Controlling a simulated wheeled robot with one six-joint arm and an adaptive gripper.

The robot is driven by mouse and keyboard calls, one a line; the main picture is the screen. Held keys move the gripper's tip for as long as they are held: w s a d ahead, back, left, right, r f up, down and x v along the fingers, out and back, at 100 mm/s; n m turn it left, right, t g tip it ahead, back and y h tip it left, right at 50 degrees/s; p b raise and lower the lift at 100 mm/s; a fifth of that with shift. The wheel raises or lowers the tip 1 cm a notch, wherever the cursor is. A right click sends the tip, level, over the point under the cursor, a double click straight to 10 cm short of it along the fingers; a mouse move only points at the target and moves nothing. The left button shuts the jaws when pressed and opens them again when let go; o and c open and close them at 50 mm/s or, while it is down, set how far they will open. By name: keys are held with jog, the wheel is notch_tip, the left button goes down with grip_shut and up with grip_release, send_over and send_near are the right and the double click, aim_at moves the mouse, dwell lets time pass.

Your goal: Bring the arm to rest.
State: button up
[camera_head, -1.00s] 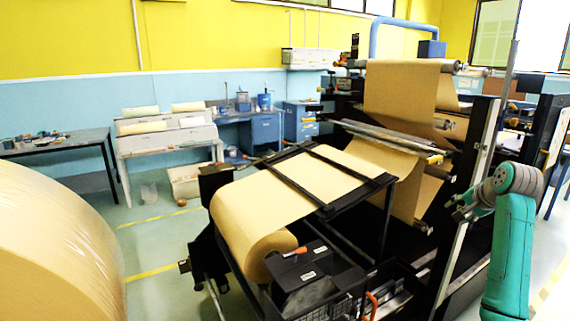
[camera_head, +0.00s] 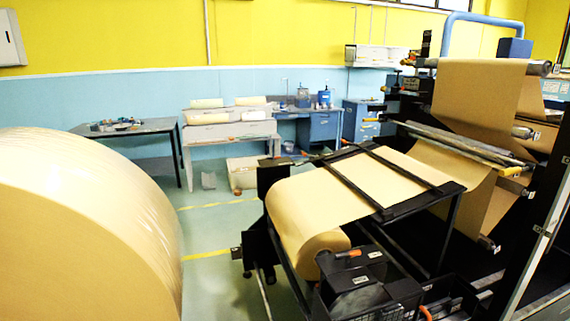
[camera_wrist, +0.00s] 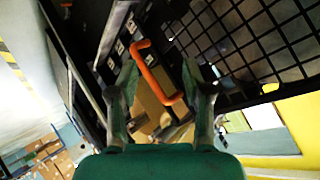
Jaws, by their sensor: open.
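My gripper (camera_wrist: 160,82) shows in the wrist view with its two green-grey fingers spread apart. Nothing is held between them. An orange handle (camera_wrist: 148,68) shows in the gap between the fingers, beyond them; I cannot tell how far off it is. My arm and gripper are out of the head view.
A black machine carries a kraft paper roll (camera_head: 312,240) and a paper web (camera_head: 475,100) over rollers. A big kraft roll (camera_head: 85,235) fills the lower left. A dark table (camera_head: 125,128) and a blue bench stand at the back wall. A black grid (camera_wrist: 245,40) shows close in the wrist view. Floor is clear between roll and machine.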

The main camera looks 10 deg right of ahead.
jog(key=s+a+f+n+t+y, duration=0.1)
jog(key=s+a+f+n, duration=0.15)
jog(key=s+a, duration=0.75)
jog(key=s+a+f+n+t, duration=0.1)
jog(key=s+a+f+n, duration=0.15)
jog(key=s+a, duration=0.75)
jog(key=s+a+r+n+t+y, duration=0.1)
jog(key=s+a+r+n, duration=0.2)
jog(key=s+r, duration=0.4)
jog(key=s+a+r+n+t+y, duration=0.1)
jog(key=s+r, duration=0.5)
jog(key=s, duration=0.6)
jog(key=a+n+y, duration=0.1)
jog(key=a+n, duration=0.1)
jog(key=a, duration=0.1)
jog(key=shift+a+r+n+t, duration=0.3)
jog(key=shift+a+r+n, duration=0.05)
jog(key=shift+a+n, duration=0.05)
jog(key=shift+c, duration=0.8)
jog(key=shift+d, duration=0.15)
